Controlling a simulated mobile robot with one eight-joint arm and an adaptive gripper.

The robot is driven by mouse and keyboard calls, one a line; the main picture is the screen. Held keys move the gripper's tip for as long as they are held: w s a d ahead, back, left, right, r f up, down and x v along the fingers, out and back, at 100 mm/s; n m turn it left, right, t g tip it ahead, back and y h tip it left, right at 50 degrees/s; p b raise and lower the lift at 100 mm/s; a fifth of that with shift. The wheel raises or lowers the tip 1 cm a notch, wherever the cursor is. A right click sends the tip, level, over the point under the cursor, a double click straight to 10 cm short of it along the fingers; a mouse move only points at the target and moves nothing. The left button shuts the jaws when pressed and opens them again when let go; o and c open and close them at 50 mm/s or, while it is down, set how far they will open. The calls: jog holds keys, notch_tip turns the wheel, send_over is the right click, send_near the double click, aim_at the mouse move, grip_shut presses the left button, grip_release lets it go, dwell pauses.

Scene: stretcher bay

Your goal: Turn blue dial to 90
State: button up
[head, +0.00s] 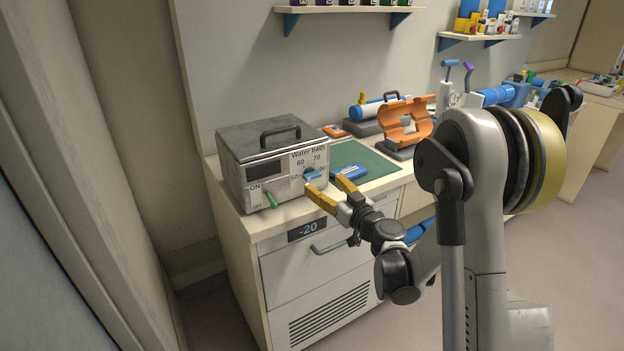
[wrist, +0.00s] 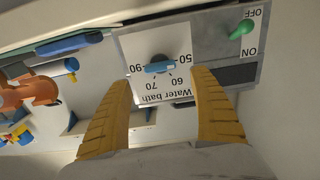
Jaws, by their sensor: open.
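The water bath (head: 272,165) is a grey box with a black top handle, standing on the left end of the counter. Its white front panel has the blue dial (head: 312,175), with numbers from 50 to 90 around it. In the wrist view, which shows the panel upside down, the dial (wrist: 158,68) has a blue bar lying nearly level between 50 and 90. I cannot tell which end is the pointer. My gripper (head: 326,186) has yellow fingers, spread apart and empty, in front of the panel. In the wrist view the fingers (wrist: 161,82) frame the dial without visible contact.
A green ON/OFF lever (head: 271,200) sits at the panel's lower left. A blue box (head: 349,173) lies on the green mat (head: 368,158) right of the bath. An open orange case (head: 405,122) stands farther back. A drawer cabinet (head: 315,270) is below the counter.

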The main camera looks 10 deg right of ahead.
aim_at(314, 176)
jog(key=b+x, duration=0.1)
jog(key=x, duration=0.5)
jog(key=shift+w+a+b, duration=0.1)
jog(key=shift+w+b, duration=0.15)
jog(key=shift+b, duration=0.05)
jog(key=c, duration=1.2)
